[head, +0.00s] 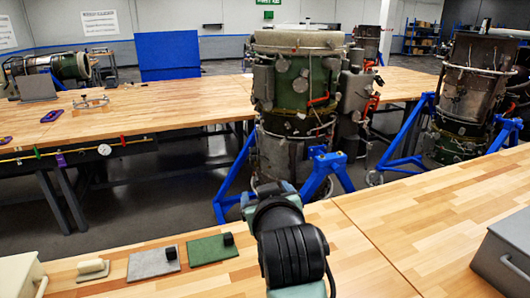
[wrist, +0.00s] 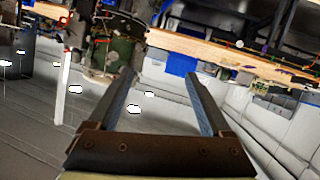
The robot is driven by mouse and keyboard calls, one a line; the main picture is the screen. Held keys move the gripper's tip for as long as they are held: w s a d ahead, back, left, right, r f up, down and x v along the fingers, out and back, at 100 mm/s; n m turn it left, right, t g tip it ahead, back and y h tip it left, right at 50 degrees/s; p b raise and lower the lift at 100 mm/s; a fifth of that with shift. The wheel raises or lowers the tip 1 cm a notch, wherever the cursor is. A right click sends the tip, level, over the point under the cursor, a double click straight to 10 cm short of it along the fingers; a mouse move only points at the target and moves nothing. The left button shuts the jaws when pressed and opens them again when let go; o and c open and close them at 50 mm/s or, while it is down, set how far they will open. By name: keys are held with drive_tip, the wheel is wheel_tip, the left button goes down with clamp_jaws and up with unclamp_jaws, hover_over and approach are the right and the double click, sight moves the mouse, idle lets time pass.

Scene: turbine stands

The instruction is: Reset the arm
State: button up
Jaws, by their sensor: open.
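My arm (head: 287,240) rises from the bottom of the head view, in front of the near wooden table. My gripper (wrist: 162,80) shows in the wrist view with its two fingers spread wide apart. Nothing is between the fingers. The wrist view is tilted and looks out over the room, with ceiling lights and a wooden table edge behind the fingers. In the head view the fingers are hidden, so I cannot tell there how close they are to the tables.
The near table (head: 363,265) holds a green mat (head: 208,250), a grey mat (head: 150,264) and a grey case (head: 505,255). A turbine (head: 300,95) on a blue stand (head: 232,185) stands beyond it, another (head: 470,85) at right. The far table (head: 190,100) holds small tools.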

drive_tip(key=s+a+r+t, duration=0.1)
drive_tip(key=s+r+t, duration=0.1)
drive_tip(key=r, duration=0.5)
drive_tip(key=s+a+r+t, duration=0.1)
drive_tip(key=s+r+t, duration=0.15)
drive_tip(key=r, duration=0.35)
drive_tip(key=s+d+r+m+t+h+b, duration=0.1)
drive_tip(key=s+r+m+t, duration=0.2)
drive_tip(key=s+r+t, duration=0.6)
drive_tip(key=s+r, duration=0.8)
drive_tip(key=r, duration=0.1)
drive_tip(key=shift+s+d+m, duration=0.2)
drive_tip(key=shift+d+m, duration=0.1)
drive_tip(key=shift+d, duration=0.1)
